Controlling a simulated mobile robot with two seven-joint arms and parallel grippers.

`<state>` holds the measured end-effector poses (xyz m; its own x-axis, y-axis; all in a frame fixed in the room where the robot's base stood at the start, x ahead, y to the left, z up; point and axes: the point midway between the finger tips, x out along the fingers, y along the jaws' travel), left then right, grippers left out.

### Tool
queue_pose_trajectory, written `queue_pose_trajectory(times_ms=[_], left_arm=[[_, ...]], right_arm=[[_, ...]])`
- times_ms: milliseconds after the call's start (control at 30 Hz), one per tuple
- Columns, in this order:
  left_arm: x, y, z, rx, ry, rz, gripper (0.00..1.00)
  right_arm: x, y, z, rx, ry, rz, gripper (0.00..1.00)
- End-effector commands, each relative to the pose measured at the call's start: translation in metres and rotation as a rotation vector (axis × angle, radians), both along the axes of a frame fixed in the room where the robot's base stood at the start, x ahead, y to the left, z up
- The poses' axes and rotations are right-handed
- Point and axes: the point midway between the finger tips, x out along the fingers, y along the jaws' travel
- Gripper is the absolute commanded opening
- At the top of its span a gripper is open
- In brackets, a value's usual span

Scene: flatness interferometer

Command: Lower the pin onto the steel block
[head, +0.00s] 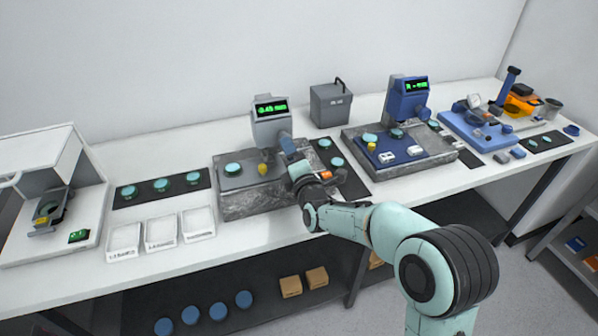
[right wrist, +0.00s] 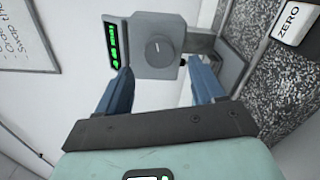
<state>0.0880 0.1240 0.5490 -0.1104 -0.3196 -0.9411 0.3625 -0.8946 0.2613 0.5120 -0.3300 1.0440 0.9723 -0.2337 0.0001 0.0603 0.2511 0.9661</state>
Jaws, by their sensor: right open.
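A grey gauge head (head: 270,124) with a green display stands over the left granite plate (head: 245,203). Its short pin (head: 265,154) points down near a yellow knob (head: 262,169); I cannot tell whether it touches anything. I cannot clearly make out a steel block. My right gripper (head: 286,142) is at the gauge head's right side. In the right wrist view my right gripper (right wrist: 160,88) is open, its blue fingers apart, with the gauge head's round knob (right wrist: 158,47) just beyond and between them. My left gripper is not in view.
A teal disc (head: 233,169) lies on the left plate. White trays (head: 161,232) and a dark mat (head: 140,193) with discs lie left. A grey box (head: 330,104) stands behind. A blue gauge (head: 407,98) stands right. A ZERO key (right wrist: 291,20) shows in the wrist view.

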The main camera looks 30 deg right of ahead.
Motion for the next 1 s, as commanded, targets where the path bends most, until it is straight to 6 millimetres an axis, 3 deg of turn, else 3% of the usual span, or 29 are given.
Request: queue_pose_trajectory(times_ms=[200,400,1000], left_arm=[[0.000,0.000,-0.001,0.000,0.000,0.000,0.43],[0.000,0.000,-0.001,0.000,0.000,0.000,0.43],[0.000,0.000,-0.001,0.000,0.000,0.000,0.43]], right_arm=[[-0.044,0.010,0.001,0.003,-0.002,0.000,0.68],[-0.064,0.015,0.001,0.001,-0.001,0.000,0.68],[-0.068,0.016,0.000,-0.001,-0.001,0.000,0.68]])
